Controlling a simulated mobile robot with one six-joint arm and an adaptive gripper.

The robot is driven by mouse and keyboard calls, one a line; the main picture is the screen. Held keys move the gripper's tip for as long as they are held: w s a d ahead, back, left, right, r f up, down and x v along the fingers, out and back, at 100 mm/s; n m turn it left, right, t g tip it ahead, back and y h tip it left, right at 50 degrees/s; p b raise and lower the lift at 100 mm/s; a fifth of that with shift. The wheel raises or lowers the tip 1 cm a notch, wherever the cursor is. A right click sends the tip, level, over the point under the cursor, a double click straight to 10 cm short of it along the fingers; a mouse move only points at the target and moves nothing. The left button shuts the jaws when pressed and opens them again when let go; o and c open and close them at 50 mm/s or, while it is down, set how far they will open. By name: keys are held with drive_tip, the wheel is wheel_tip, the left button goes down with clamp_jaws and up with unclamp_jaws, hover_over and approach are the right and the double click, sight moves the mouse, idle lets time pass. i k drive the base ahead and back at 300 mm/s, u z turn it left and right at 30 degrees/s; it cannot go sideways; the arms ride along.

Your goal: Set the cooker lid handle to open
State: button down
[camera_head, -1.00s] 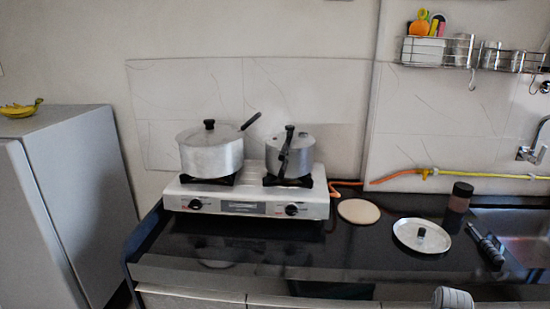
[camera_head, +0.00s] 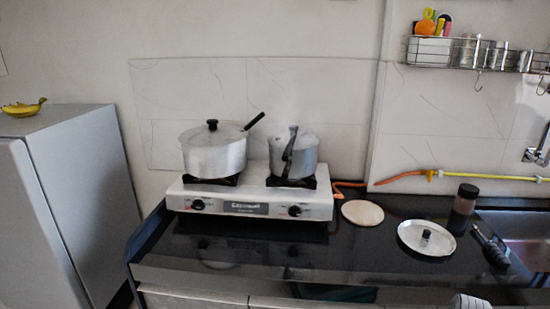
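The cooker (camera_head: 306,158) is a small grey metal pot on the right burner of the white two-burner stove (camera_head: 250,207). Its dark lid handle (camera_head: 288,152) runs from the lid top down over the front, pointing toward me and leaning slightly left at its lower end. How the lid sits under the handle is too small to tell.
A larger lidded pot (camera_head: 214,154) stands on the left burner, its black handle (camera_head: 254,121) reaching toward the cooker. A round beige board (camera_head: 362,212), a metal lid (camera_head: 427,238), a dark jar (camera_head: 463,207) and the sink (camera_head: 528,238) are to the right. A grey fridge (camera_head: 75,190) stands left.

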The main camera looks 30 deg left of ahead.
sight(288, 152)
drive_tip(key=k, duration=1.05)
drive_tip(key=u, duration=0.25)
drive_tip(key=i, duration=1.35)
